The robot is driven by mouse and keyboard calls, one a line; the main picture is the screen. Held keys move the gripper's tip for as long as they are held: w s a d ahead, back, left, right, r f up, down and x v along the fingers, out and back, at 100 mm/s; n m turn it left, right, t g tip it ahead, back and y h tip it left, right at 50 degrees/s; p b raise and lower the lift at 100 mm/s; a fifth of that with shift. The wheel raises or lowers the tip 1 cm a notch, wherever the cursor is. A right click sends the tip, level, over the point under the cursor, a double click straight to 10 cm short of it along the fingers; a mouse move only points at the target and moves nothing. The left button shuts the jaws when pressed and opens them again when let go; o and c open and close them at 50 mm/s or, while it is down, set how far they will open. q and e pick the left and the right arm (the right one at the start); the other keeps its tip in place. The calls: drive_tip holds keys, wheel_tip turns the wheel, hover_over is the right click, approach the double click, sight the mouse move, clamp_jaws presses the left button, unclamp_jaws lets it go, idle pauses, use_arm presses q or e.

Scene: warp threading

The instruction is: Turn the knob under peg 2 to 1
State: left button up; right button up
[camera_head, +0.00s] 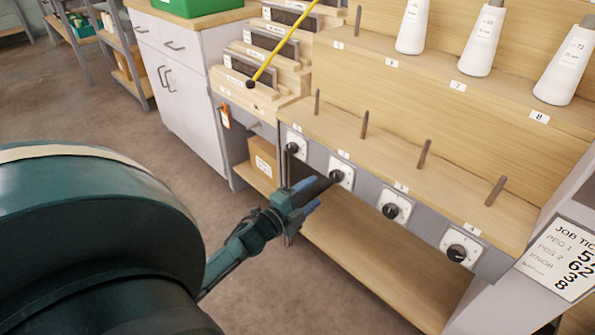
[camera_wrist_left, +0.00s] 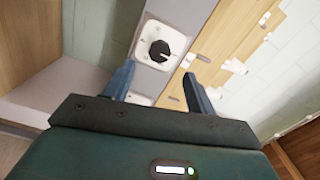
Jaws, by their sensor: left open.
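A row of black knobs on white plates is set in the grey front of the peg shelf. The knob under peg 2 (camera_head: 337,176) is on the second plate from the left, below the label 2. Peg 2 (camera_head: 364,125) is a thin upright brown peg above it. My left gripper (camera_head: 308,195) is open just in front and to the left of this knob. In the left wrist view one black knob (camera_wrist_left: 159,51) with a white pointer mark shows ahead, beyond the open left fingers (camera_wrist_left: 160,83) and apart from them. My right gripper is not in view.
The knobs under peg 1 (camera_head: 292,148), peg 3 (camera_head: 391,211) and peg 4 (camera_head: 457,253) sit along the same panel. White cones (camera_head: 482,40) stand on the upper shelf. A yellow rod (camera_head: 283,45) slants above the wooden racks. A job ticket (camera_head: 562,258) is at right.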

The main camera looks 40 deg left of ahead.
use_arm(q)
drive_tip(key=s, duration=0.5)
drive_tip(key=shift+a, duration=0.2)
